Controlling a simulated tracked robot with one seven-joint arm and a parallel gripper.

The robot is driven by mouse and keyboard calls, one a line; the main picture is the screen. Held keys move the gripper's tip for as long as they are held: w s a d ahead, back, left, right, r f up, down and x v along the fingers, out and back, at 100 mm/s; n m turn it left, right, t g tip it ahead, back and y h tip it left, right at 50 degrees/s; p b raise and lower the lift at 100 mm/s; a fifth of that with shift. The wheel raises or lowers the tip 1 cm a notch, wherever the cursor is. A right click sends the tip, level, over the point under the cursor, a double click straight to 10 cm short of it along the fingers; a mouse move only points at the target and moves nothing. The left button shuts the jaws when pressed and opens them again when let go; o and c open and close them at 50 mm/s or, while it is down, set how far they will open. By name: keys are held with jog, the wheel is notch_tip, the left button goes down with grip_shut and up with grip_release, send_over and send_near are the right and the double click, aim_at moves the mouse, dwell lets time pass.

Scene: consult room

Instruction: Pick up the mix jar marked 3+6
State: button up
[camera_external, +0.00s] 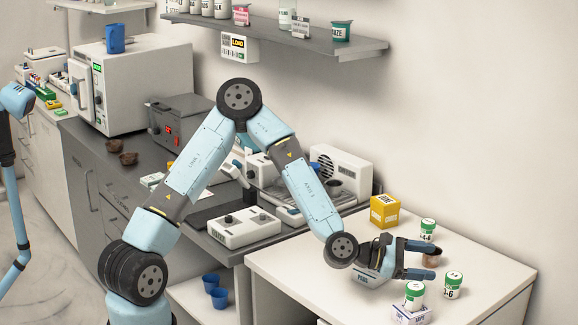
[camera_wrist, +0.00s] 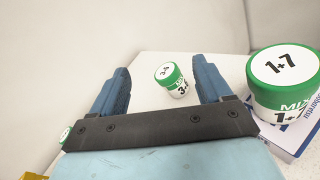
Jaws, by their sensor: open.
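The mix jar marked 3+6 (camera_wrist: 180,89) is white with a green lid and stands upright on the white table. In the wrist view it shows between my two fingers, beyond the tips and apart from them. In the external view a jar with a partly readable 6 (camera_external: 453,286), which I take for it, stands right of my gripper (camera_external: 435,261). My gripper is open, with nothing held, low over the table and pointing right. In the wrist view my gripper (camera_wrist: 162,68) has its blue fingers spread on either side of the jar.
A jar marked 1+7 (camera_wrist: 284,87) stands on a white box close to my right finger; the external view also shows this jar (camera_external: 414,295). Another green-lidded jar (camera_external: 428,230) stands behind my gripper. A yellow box (camera_external: 385,211) is at the table's back.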

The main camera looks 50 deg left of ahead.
aim_at(446, 278)
jog(key=shift+w+d+f+n+t, duration=0.1)
jog(key=shift+w+f+n+t, duration=0.25)
jog(key=shift+f+n, duration=0.5)
jog(key=shift+w+a+f+n+t, duration=0.1)
jog(key=shift+w+f+n+t, duration=0.15)
jog(key=shift+f+n, duration=0.6)
jog(key=shift+w+d+f+n+t, duration=0.1)
jog(key=shift+w+f+n+t, duration=0.25)
jog(key=shift+f+n, duration=0.45)
jog(key=shift+d+f, duration=0.15)
jog(key=shift+f, duration=0.25)
jog(key=shift+x, duration=2.35)
jog(key=shift+c, duration=0.3)
jog(key=c, duration=1.1)
